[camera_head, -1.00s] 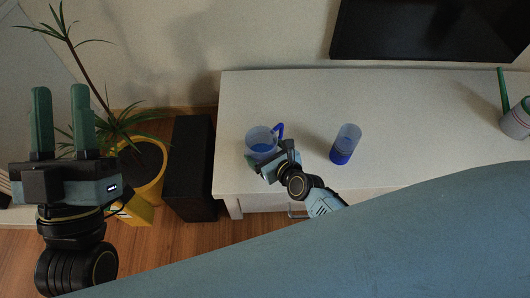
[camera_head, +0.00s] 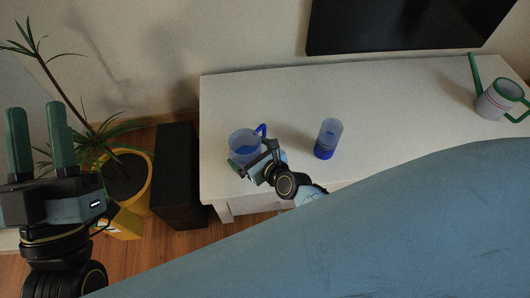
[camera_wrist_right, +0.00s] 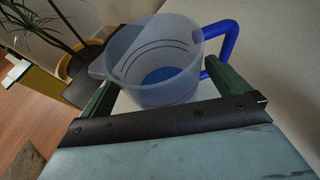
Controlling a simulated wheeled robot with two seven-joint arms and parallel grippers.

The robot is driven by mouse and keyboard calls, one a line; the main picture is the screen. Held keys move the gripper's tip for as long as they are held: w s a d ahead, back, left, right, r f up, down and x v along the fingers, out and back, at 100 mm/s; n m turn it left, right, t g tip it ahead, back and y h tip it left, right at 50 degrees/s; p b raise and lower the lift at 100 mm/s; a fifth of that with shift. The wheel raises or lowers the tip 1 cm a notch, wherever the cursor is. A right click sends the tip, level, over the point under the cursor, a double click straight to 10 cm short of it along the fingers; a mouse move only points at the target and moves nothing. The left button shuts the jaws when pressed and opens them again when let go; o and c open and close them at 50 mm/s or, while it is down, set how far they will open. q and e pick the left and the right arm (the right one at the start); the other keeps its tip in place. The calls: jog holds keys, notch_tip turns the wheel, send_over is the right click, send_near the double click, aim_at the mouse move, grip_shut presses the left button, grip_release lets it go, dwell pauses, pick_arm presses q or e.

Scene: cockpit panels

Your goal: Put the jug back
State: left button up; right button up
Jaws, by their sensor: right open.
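A clear jug (camera_head: 243,146) with a blue handle stands upright near the left front of the white cabinet. It also shows in the right wrist view (camera_wrist_right: 150,75), with something blue at its bottom. My right gripper (camera_head: 253,160) is open at the jug's front side. In the right wrist view, its green fingers lie on either side of the jug's near part; I cannot tell whether they touch it. My left gripper (camera_head: 38,108) is open and empty, fingers up, at the far left, away from the cabinet.
A clear cup with a blue base (camera_head: 328,140) stands right of the jug on the white cabinet (camera_head: 400,110). A watering can (camera_head: 497,100) is at the far right, below a dark screen (camera_head: 400,25). A black box (camera_head: 177,175) and a potted plant (camera_head: 140,185) stand left of the cabinet.

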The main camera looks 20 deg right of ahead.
jog(key=p+v, duration=0.1)
jog(key=v, duration=0.2)
jog(key=shift+s, duration=0.1)
jog(key=shift+p+v, duration=0.45)
jog(key=shift+v, duration=0.55)
notch_tip(320, 180, up, 16)
jog(key=n+y+p, duration=0.2)
jog(key=n, duration=1.7)
send_over(255, 157)
jog(key=s+a, duration=0.2)
jog(key=s, duration=0.5)
pick_arm(q)
notch_tip(255, 157, down, 12)
jog(key=w+a+g+y, duration=0.1)
jog(key=g+y, duration=0.2)
jog(key=g, duration=0.6)
jog(key=shift+w+a+f, duration=0.25)
jog(key=shift+w+a, duration=0.05)
jog(key=shift+w, duration=0.05)
pick_arm(e)
jog(key=d+r+n+t+h, duration=0.1)
jog(key=d+r+n+h, duration=0.1)
jog(key=r+n, duration=1)
jog(key=s+d+n, duration=0.1)
jog(key=n, duration=0.3)
jog(key=shift+r+n+t, duration=0.25)
jog(key=shift+n+t, duration=0.05)
